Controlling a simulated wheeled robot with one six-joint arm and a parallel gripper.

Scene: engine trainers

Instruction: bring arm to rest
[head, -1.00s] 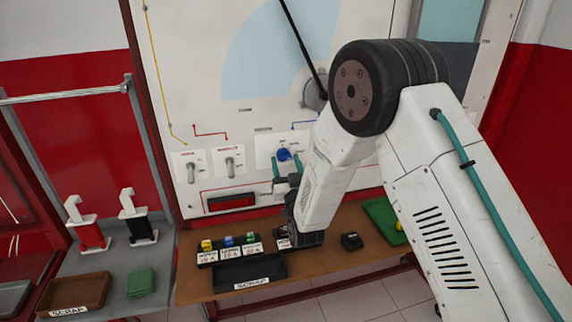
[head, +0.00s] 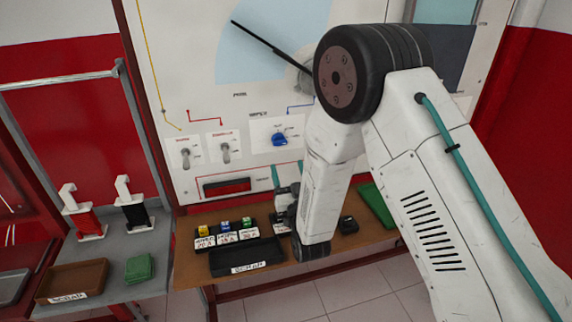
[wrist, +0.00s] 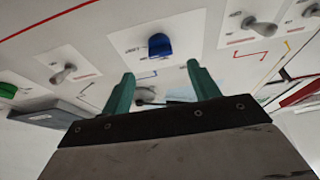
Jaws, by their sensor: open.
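My gripper (wrist: 161,94) shows in the wrist view with its two green fingers apart and nothing between them. It points at the white panel, below the blue knob (wrist: 160,45). In the head view my gripper (head: 286,172) is partly hidden behind my forearm, just below the blue knob (head: 279,140) and apart from it. My arm is bent, with the forearm hanging down in front of the brown bench (head: 190,265).
A black scrap tray (head: 232,262) and several labelled fuses (head: 224,231) lie on the bench below my gripper. Toggle switches (head: 225,151) sit left of the knob. A brown scrap tray (head: 72,281) and a green cloth (head: 139,268) are on the grey shelf at left.

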